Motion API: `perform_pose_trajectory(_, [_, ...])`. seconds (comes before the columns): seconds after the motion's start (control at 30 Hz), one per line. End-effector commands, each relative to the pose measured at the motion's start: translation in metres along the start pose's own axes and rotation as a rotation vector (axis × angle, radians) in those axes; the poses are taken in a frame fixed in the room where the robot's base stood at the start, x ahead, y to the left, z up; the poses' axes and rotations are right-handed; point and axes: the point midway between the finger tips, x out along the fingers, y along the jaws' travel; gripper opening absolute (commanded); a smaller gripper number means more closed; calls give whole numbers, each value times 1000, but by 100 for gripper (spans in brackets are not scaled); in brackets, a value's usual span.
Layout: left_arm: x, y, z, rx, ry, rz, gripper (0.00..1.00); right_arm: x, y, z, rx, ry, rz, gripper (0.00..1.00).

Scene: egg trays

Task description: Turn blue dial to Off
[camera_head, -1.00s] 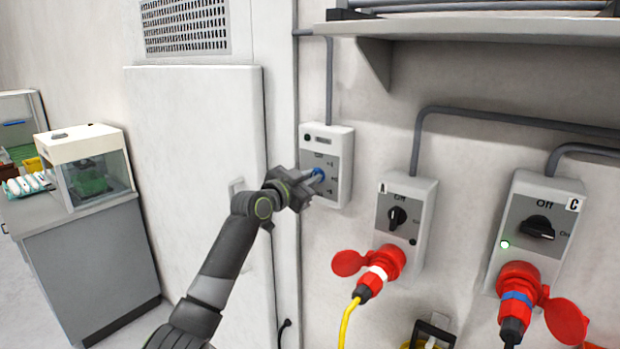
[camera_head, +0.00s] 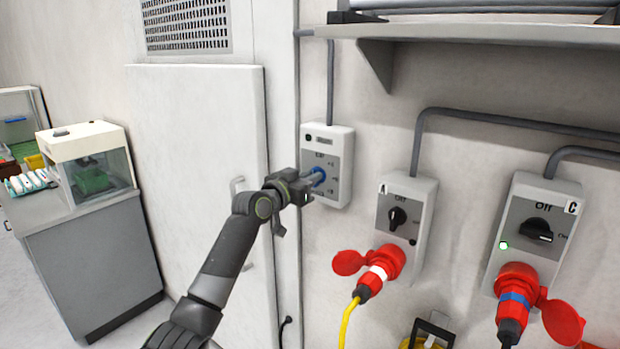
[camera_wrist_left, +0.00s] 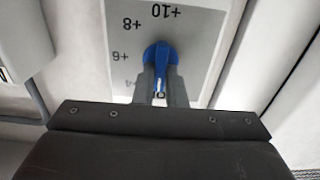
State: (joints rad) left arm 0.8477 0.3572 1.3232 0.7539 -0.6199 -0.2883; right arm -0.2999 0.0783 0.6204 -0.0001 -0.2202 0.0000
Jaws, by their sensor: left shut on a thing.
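The blue dial (camera_head: 319,176) sits on a grey-faced wall box (camera_head: 344,142) left of two other switch boxes. In the left wrist view the blue dial (camera_wrist_left: 160,56) shows between the two fingers of my left gripper (camera_wrist_left: 160,90), which is shut on its handle. The scale there reads upside down, with +10 at the top and +8, +6 and +4 down the left. The handle's white mark lies at its lower end, away from +10. The Off label is hidden there. In the head view my left gripper (camera_head: 311,181) meets the dial from the left.
Switch boxes A (camera_head: 424,205) and C (camera_head: 560,205), with black knobs and red plugs, are to the right. A grey shelf (camera_head: 480,28) overhangs above. A white cabinet door (camera_head: 195,130) is on the left. Conduits run up the wall.

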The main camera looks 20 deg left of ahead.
Motion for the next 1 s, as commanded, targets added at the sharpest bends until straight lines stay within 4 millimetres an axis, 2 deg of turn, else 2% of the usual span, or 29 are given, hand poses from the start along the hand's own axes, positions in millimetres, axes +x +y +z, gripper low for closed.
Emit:
perform_pose_trajectory(0.17, [0, 0, 1, -4, -1, 1, 0, 0, 0, 0, 0, 0, 0, 36])
perform_pose_trajectory(0.2, [0, 0, 1, -4, -1, 1, 12, 0, 0, 0, 0, 0, 0, 36])
perform_pose_trajectory(0.37, [0, 0, 1, -3, -1, 1, 33, 0, 1, 0, 0, 0, 1, 36])
perform_pose_trajectory(0.77, [-5, 0, 1, -1, 0, 1, 33, 2, 2, 0, -1, 0, 2, 36])
perform_pose_trajectory(1.0, [-31, 0, 2, 3, 1, 0, 33, 11, 1, 1, -1, 0, 3, 36])
